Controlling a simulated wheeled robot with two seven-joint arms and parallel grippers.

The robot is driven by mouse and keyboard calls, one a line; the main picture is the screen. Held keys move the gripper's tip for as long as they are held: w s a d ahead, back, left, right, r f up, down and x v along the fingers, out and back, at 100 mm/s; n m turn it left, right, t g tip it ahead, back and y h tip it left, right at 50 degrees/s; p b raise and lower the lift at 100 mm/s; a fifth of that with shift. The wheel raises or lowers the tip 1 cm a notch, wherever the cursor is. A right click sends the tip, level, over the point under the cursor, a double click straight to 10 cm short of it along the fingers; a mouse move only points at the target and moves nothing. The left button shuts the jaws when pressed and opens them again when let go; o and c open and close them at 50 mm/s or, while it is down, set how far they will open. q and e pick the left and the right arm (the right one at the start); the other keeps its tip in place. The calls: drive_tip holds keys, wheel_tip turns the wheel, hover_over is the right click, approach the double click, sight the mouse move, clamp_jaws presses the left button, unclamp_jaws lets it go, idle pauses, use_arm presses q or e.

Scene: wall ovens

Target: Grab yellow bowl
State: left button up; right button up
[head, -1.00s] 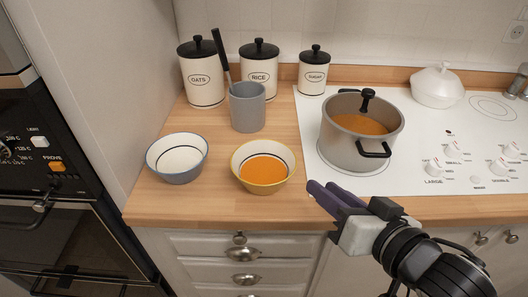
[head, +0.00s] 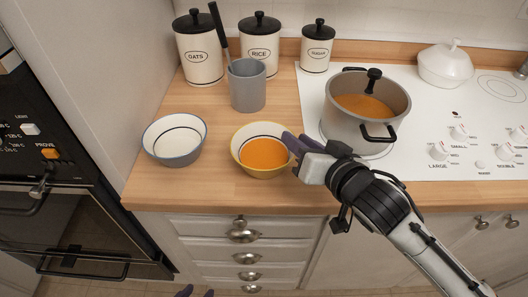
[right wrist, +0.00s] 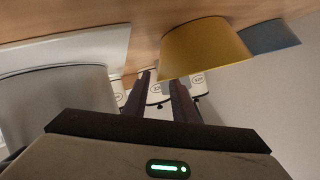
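The yellow bowl (head: 262,172), holding orange food, stands on the wooden counter near its front edge. My right gripper (head: 290,143) is at the bowl's right rim, coming in from the right. In the right wrist view the bowl (right wrist: 205,52) appears upside down, beyond the fingers. The two fingers of my right gripper (right wrist: 162,92) stand apart there, with the bowl's rim close to their tips; whether they touch it I cannot tell.
A blue-rimmed bowl (head: 174,153) stands left of the yellow bowl. A grey utensil holder (head: 247,92) and canisters (head: 200,55) stand behind. A pot of orange food (head: 352,125) sits on the white cooktop (head: 440,115) at right. Drawers (head: 243,225) lie below the counter.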

drive_tip(key=shift+w+f, duration=0.1)
drive_tip(key=shift+w, duration=0.05)
clamp_jaws()
idle(1.4)
